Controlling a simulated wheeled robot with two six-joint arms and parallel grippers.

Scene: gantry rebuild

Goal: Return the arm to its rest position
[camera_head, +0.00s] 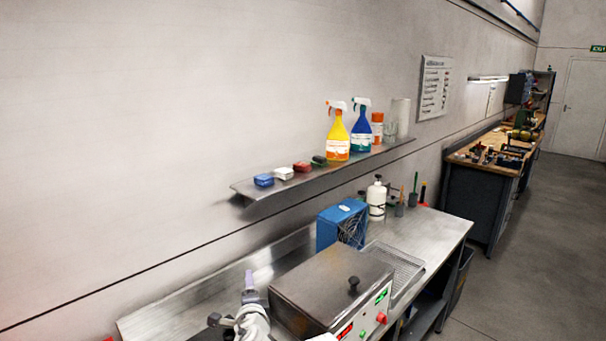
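A white and grey jointed arm part (250,318) of mine with dark round caps shows at the bottom edge, left of the steel machine. A pale upright piece (249,282) rises from it, in front of the steel bench. I cannot make out two fingertips there, so its opening is unclear. I see nothing held. A small white piece at the bottom edge beside the machine is cut off and unclear. My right gripper does not show.
A lidded steel machine (325,290) stands on the steel bench (440,228), close to the arm part. A blue box (329,231) and white bottle (377,200) stand behind. A wall shelf (290,188) holds spray bottles and small blocks. Floor at right (540,260) is clear.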

